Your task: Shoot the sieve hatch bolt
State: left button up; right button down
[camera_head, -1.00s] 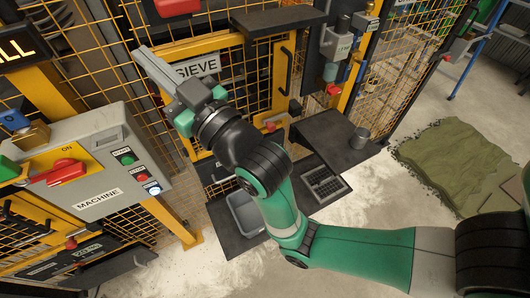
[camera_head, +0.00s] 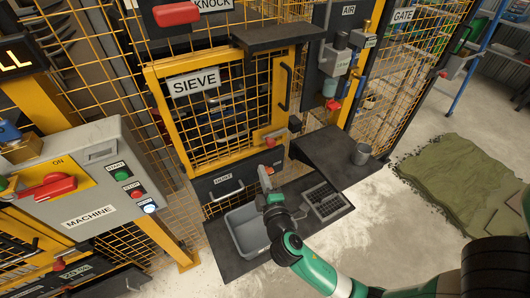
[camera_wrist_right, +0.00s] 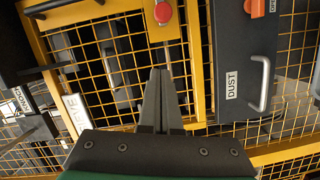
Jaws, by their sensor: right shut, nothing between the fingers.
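The sieve hatch (camera_head: 150,82) is a yellow-framed mesh door with a SIEVE label (camera_head: 193,83) and a black handle (camera_head: 285,88). A red knob (camera_head: 268,143), apparently the bolt's, sits on a yellow plate at its lower right. The red knob (camera_wrist_right: 163,12) also shows at the top of the right wrist view, on its plate beyond the fingertips. My right gripper (camera_head: 264,178) is below the knob, in front of the dust panel. In the wrist view its fingers (camera_wrist_right: 158,75) are together, empty and apart from the knob. My left gripper is out of view.
The dust drawer (camera_head: 225,187) with a bar handle is under the hatch. A grey bin (camera_head: 228,222) and a black grid tray (camera_head: 325,201) are on the dark shelf below. The machine panel (camera_head: 75,185) stands at left; a grey cup (camera_head: 361,153) is at right.

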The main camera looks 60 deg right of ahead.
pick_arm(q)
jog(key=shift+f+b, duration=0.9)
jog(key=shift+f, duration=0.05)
pick_arm(e)
jog(key=w+d+f, duration=0.1)
jog(key=w+d, duration=0.3)
jog(key=d, duration=0.6)
jog(key=shift+d+f, duration=0.3)
jog(key=shift+d, duration=0.05)
jog(key=shift+w, duration=0.1)
